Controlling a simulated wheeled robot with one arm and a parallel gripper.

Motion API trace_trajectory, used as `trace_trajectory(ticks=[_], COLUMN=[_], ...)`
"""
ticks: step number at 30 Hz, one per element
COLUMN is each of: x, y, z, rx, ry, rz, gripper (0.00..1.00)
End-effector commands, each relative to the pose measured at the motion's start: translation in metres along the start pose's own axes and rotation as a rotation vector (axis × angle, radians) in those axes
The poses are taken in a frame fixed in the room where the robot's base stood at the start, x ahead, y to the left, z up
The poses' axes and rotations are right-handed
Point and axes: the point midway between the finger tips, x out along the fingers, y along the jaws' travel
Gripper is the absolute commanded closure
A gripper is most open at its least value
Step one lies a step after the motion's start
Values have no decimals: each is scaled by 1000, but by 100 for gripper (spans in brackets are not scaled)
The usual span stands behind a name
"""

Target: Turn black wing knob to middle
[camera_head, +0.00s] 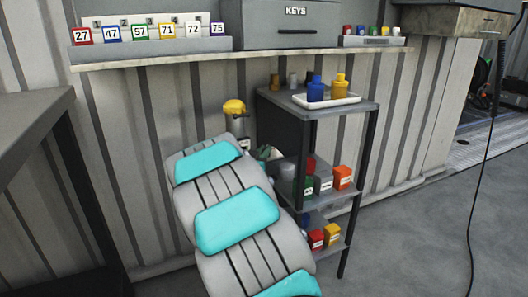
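I cannot make out a black wing knob in this view. My grey arm with turquoise pads fills the lower middle and hides part of the wall and shelf stand behind it. I cannot pick out my gripper's fingers. A yellow-topped grey cylinder (235,110) shows just above the arm's upper end. A small dark green and pale shape (267,153) shows at the arm's right edge, and I cannot tell what it is.
A dark shelf stand (365,125) holds a white tray (345,100) with blue and yellow bottles, and small boxes below. A wall shelf (250,55) carries numbered cards and a KEYS box (293,25). A grey table (30,120) stands left. Floor is free at right; a black cable (470,220) hangs there.

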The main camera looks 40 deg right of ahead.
Motion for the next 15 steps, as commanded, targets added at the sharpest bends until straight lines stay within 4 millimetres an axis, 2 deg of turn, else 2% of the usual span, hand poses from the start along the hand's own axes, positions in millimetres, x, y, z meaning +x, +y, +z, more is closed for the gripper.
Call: trace_trajectory(ticks=[15], x=[0], y=[0], z=[0], rx=[0], ry=[1], rz=[-6], gripper=[100])
